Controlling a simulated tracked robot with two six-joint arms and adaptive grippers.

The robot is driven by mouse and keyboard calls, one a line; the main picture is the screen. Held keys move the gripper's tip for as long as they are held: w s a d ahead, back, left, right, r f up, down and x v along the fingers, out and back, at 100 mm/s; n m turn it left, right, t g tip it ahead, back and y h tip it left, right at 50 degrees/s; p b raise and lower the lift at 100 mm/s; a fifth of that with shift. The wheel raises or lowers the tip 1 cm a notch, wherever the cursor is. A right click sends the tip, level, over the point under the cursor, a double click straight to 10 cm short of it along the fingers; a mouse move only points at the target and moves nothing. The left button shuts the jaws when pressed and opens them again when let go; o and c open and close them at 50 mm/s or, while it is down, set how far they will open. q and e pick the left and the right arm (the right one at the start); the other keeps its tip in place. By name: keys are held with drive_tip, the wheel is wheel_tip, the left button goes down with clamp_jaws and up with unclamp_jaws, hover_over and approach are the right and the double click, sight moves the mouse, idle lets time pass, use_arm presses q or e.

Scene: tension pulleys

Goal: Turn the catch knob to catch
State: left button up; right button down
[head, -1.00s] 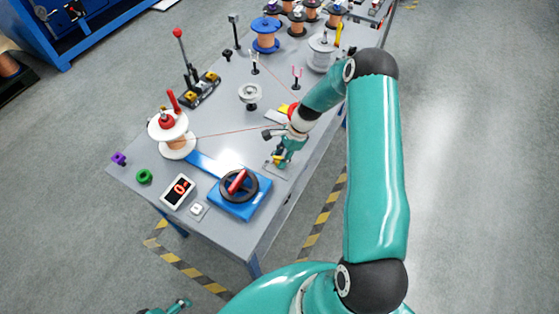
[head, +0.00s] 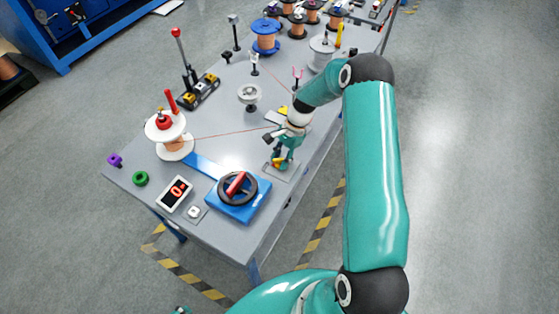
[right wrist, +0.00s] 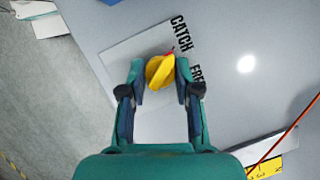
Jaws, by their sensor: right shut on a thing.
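The catch knob (right wrist: 160,72) is yellow with a red tip and sits on a pale square plate (right wrist: 120,50). Its red tip points up and right in the right wrist view, toward the lower end of the word CATCH (right wrist: 181,34). The word FREE (right wrist: 198,72) is partly hidden by a finger. My right gripper (right wrist: 160,74) is shut on the knob, one finger on each side. In the head view the right gripper (head: 280,160) is over the plate at the table's right edge, and a little yellow of the knob (head: 278,164) shows.
A red wire runs from the white spool (head: 170,145) toward my right gripper. A blue base with a black handwheel (head: 238,188) stands nearer, beside a display (head: 175,193). A grey pulley (head: 249,94) and a red-knobbed lever (head: 185,65) stand farther back.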

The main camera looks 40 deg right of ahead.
drive_tip(key=c, duration=0.8)
unclamp_jaws()
drive_tip(key=shift+s+a+f, duration=0.1)
drive_tip(key=shift+s+a, duration=0.1)
drive_tip(key=shift+s, duration=0.05)
drive_tip(key=shift+c, duration=0.2)
drive_tip(key=shift+w, duration=0.1)
drive_tip(key=shift+d, duration=0.1)
drive_tip(key=shift+d+r, duration=0.2)
drive_tip(key=shift+r, duration=0.3)
drive_tip(key=v, duration=1.1)
drive_tip(key=shift+f, duration=0.15)
